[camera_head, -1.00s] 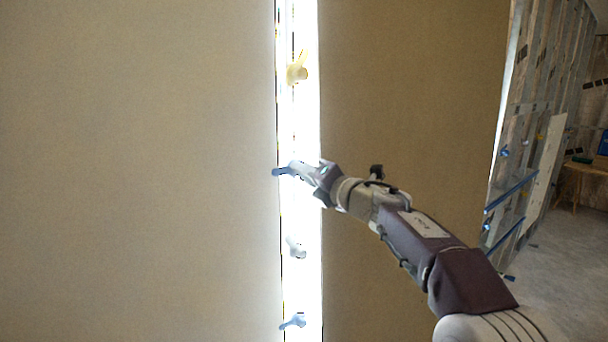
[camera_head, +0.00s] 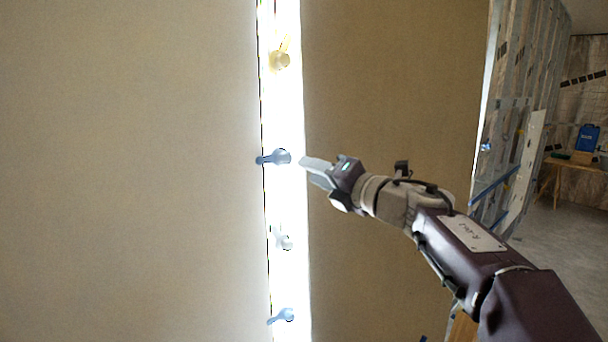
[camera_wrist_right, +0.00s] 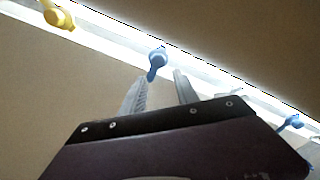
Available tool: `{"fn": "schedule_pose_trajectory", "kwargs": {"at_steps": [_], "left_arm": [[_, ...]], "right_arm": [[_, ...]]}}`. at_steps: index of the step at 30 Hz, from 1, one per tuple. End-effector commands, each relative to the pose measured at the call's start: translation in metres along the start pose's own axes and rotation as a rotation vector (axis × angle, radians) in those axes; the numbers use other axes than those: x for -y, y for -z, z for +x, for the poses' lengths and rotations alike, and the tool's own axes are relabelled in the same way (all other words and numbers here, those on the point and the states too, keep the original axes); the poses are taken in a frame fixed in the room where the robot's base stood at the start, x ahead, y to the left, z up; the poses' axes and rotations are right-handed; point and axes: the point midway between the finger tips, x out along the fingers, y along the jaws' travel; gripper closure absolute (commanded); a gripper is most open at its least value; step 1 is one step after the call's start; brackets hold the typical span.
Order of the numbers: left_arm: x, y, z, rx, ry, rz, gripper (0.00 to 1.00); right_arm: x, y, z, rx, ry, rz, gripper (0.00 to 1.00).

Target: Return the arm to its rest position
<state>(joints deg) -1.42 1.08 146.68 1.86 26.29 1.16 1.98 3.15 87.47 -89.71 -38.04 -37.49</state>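My right gripper (camera_head: 316,172) is in front of the bright gap between two panels, just right of a blue lever knob (camera_head: 274,157) and apart from it. In the right wrist view my right gripper (camera_wrist_right: 160,86) shows two fingers spread with nothing between them. The blue knob (camera_wrist_right: 157,62) is beyond the fingertips there. My right arm comes in from the lower right. My left gripper is in neither view.
A wide pale panel (camera_head: 120,170) fills the left, and a brown panel (camera_head: 390,90) stands behind my right arm. A yellow knob (camera_head: 281,60), a white knob (camera_head: 284,242) and a lower blue knob (camera_head: 282,316) line the gap. Metal framing (camera_head: 515,100) and open floor lie at the right.

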Motion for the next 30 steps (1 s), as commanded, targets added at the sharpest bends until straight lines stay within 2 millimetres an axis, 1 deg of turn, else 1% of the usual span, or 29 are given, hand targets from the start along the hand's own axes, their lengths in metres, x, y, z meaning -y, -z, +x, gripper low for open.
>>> {"fn": "schedule_pose_trajectory", "kwargs": {"at_steps": [8,9,11,12,14,15,17,18,20,21,23,24,26,27,30], "left_arm": [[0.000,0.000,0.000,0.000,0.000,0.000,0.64],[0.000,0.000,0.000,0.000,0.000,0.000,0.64],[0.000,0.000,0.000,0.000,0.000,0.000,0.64],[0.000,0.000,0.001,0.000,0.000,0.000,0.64],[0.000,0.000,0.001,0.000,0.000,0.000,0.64],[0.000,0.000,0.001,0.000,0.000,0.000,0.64],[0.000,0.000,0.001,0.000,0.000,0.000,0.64],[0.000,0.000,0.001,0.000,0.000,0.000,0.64],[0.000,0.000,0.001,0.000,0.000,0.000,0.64],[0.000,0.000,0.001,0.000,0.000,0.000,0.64],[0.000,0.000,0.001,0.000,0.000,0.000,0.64],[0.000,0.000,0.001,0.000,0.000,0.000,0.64],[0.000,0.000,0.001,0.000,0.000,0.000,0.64],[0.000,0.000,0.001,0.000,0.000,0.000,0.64],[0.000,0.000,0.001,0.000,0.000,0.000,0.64]], "right_arm": [[-0.001,0.001,-0.001,-0.002,-0.002,0.000,0.63],[-0.004,0.004,0.000,-0.009,-0.007,0.000,0.63],[0.010,0.019,0.002,-0.030,0.012,0.047,0.63],[0.026,0.030,0.003,-0.028,0.031,0.137,0.63],[0.068,0.040,0.001,0.037,0.102,0.355,0.63],[0.100,0.046,-0.004,0.100,0.168,0.517,0.63],[0.150,0.060,-0.018,0.202,0.277,0.749,0.63],[0.182,0.071,-0.031,0.272,0.354,0.891,0.63],[0.227,0.095,-0.056,0.381,0.475,1.090,0.63],[0.254,0.113,-0.075,0.458,0.557,1.216,0.63],[0.289,0.143,-0.107,0.577,0.682,1.391,0.63],[0.308,0.166,-0.130,0.661,0.768,1.501,0.63],[0.330,0.201,-0.166,0.793,0.896,1.653,0.63],[0.340,0.225,-0.190,0.882,0.978,1.744,0.63],[0.349,0.276,-0.240,1.092,1.156,1.927,0.63]]}}
